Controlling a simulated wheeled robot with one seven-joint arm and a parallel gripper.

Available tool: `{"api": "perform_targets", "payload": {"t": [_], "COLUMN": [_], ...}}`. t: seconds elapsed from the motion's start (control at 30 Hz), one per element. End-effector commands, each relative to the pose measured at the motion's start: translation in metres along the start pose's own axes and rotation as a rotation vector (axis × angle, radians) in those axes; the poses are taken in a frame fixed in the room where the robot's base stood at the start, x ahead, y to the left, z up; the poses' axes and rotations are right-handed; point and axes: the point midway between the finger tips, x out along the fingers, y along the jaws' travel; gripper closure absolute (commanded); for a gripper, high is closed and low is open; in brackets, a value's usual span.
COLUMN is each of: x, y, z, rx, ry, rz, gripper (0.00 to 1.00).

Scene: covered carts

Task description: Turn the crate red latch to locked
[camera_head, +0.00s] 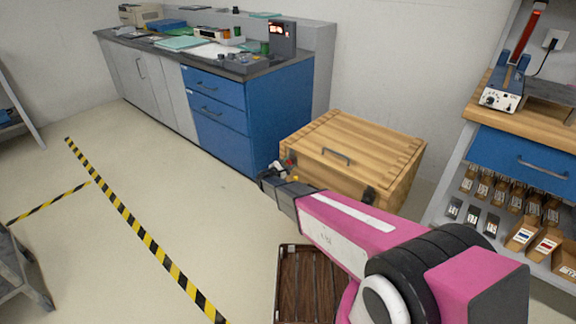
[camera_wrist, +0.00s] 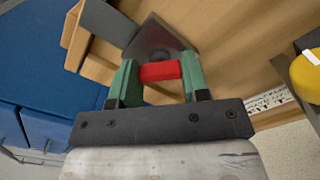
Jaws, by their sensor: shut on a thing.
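The wooden crate (camera_head: 352,148) stands on the floor, with a lid and a dark handle on top. In the wrist view its wooden side (camera_wrist: 240,45) fills much of the upper part. The red latch (camera_wrist: 160,71) sits in front of a dark metal plate (camera_wrist: 155,45) on the crate. My gripper (camera_wrist: 160,75) has its green fingers on both sides of the red latch and is shut on it. In the head view my gripper (camera_head: 276,178) is at the crate's near left side, and my arm hides part of that side. The latch's exact setting cannot be told.
A yellow round part (camera_wrist: 307,75) shows at the right in the wrist view. A blue cabinet (camera_head: 222,105) stands behind the crate. A shelf bench (camera_head: 535,125) is at the right. A dark slatted crate (camera_head: 291,285) lies below my arm. Open floor lies left.

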Motion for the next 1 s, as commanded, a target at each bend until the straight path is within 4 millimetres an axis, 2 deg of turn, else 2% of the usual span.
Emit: {"api": "perform_targets", "payload": {"t": [0.5,0.7,1.0], "x": [-0.0009,-0.0010,-0.0011], "y": [-0.0009,-0.0010,-0.0011], "z": [-0.0002,-0.0002,-0.0003], "rx": [0.461,0.586,0.683], "ry": [0.000,0.001,0.001], "rz": [-0.001,-0.001,-0.001], "gripper": [0.81,0.81,0.81]}}
